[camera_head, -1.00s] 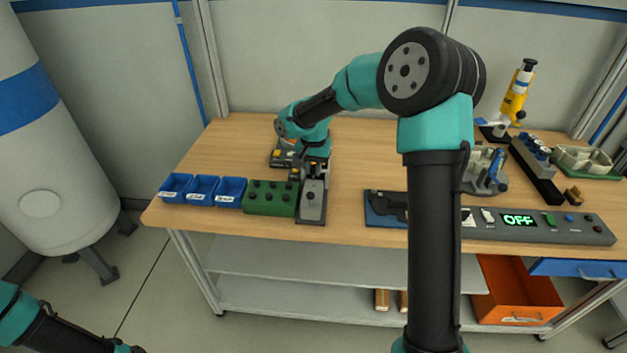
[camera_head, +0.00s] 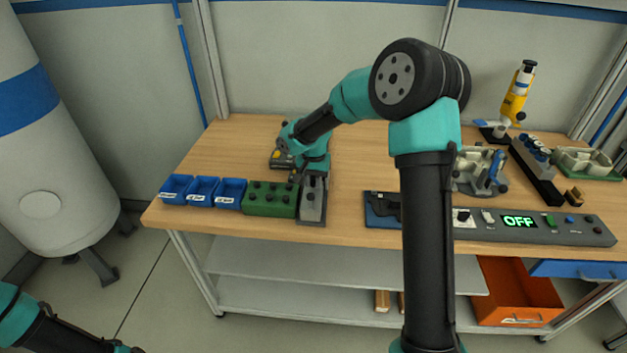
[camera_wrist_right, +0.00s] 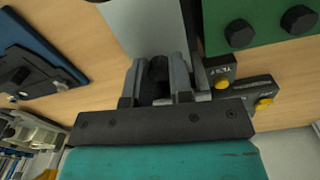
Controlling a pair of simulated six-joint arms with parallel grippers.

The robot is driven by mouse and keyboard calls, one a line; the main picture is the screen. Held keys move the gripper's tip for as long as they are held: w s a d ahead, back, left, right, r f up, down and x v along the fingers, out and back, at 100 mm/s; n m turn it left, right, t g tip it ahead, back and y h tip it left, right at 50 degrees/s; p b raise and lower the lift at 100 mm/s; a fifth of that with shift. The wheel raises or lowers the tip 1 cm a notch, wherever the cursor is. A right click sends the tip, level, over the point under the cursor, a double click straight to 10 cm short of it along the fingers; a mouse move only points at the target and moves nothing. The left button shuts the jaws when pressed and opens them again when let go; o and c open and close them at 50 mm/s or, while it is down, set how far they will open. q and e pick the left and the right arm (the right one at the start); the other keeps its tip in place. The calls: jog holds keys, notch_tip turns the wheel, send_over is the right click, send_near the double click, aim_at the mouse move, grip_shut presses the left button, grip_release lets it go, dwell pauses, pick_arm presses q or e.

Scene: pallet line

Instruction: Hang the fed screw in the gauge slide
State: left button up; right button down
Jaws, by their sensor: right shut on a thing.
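My right gripper (camera_head: 312,177) points down at the back end of the grey gauge slide (camera_head: 312,208). In the right wrist view its two grey fingers (camera_wrist_right: 160,80) are shut on a dark round piece, which looks like the screw (camera_wrist_right: 158,68). The pale slide (camera_wrist_right: 143,28) extends just beyond the fingertips there. The screw's lower part is hidden, so I cannot tell whether it touches the slide. In the head view the wrist hides the screw. My left arm shows only at the lower left corner, its gripper out of frame.
A green block with black knobs (camera_head: 270,199) stands directly left of the slide, then three blue bins (camera_head: 202,190). A black unit with yellow buttons (camera_head: 281,160) sits behind. A control panel showing OFF (camera_head: 545,228) lies right.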

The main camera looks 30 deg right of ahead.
aim_at(314, 182)
jog(key=shift+f, duration=0.35)
jog(key=c, duration=1)
grip_release()
jog(key=shift+r, duration=0.1)
notch_tip(314, 182, up, 13)
jog(key=shift+f, duration=0.2)
jog(key=shift+s+f, duration=0.1)
